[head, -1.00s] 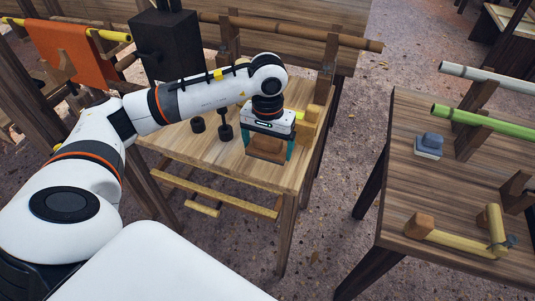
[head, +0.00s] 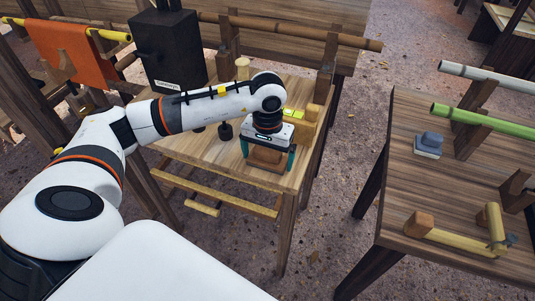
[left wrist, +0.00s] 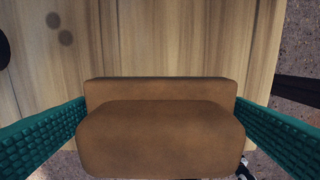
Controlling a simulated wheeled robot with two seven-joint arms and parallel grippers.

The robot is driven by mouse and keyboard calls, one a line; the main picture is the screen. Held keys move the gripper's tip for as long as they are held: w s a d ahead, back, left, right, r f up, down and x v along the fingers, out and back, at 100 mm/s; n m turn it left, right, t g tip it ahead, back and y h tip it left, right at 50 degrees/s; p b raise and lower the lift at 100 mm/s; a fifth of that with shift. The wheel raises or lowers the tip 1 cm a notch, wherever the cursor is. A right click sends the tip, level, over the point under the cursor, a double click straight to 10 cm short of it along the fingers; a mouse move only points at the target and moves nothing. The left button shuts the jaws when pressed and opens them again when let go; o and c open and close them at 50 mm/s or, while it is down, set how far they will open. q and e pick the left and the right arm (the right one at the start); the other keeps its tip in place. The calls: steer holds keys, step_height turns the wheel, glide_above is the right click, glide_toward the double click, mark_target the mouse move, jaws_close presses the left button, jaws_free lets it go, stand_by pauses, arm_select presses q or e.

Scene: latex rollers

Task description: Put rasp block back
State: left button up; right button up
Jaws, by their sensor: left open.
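A brown wooden block (head: 266,157), which looks like the rasp block, is at the near right part of the left wooden table (head: 215,157). My left gripper (head: 268,158) is above it with its two green fingers down on either side. The fingers are open and straddle the block. In the left wrist view the block (left wrist: 160,138) fills the lower middle, between the two green fingers, with the tabletop beyond it. Its underside is hidden, and I cannot tell exactly what it rests on. My right gripper is not in view.
A black box (head: 170,55) stands at the table's back left. A small dark peg (head: 225,131) and a wooden upright (head: 309,124) are close to the gripper. The right table (head: 400,190) holds a blue-grey block (head: 430,142) and a green pole (head: 480,119).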

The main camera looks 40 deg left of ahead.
arm_select(q)
step_height(320, 180, up, 12)
steer(key=shift+r, duration=0.2)
steer(key=shift+d+f, duration=0.1)
stand_by(1.4)
